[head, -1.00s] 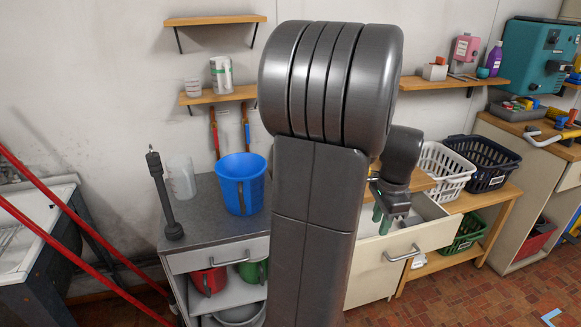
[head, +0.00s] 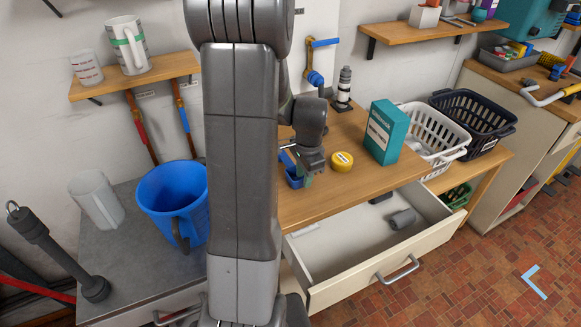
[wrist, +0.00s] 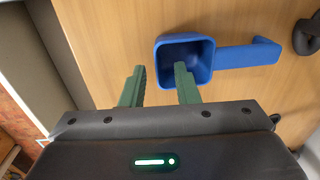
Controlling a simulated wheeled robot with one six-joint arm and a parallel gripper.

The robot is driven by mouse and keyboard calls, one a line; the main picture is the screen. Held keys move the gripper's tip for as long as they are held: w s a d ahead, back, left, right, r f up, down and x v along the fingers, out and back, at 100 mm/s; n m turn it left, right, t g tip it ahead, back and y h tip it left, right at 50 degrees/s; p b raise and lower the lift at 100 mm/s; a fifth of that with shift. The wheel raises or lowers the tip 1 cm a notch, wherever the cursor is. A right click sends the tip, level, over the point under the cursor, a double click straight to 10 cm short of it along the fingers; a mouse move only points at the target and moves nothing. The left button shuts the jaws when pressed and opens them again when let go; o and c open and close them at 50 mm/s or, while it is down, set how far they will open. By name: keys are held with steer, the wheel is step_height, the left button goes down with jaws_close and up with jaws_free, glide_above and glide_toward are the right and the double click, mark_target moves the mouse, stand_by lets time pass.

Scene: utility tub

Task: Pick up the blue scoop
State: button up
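The blue scoop (wrist: 233,57) lies on the wooden tabletop in the wrist view, its square cup near the fingers and its bent handle reaching right. In the head view the scoop (head: 294,179) is partly hidden by my arm and gripper. My gripper (wrist: 159,87) is open, its two green fingers apart with nothing held between them. Whether the finger touches the scoop I cannot tell. In the head view my gripper (head: 306,179) is low over the table.
A yellow tape roll (head: 342,160) and teal box (head: 384,132) stand right of my gripper. A dark-and-white cylinder (head: 344,88) stands behind. Below the tabletop (head: 325,200) an open drawer (head: 350,285) juts forward. A blue jug (head: 172,195) stands on the grey counter left.

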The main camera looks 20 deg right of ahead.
steer(key=shift+f, duration=1.15)
jaws_close()
steer(key=shift+r, duration=0.15)
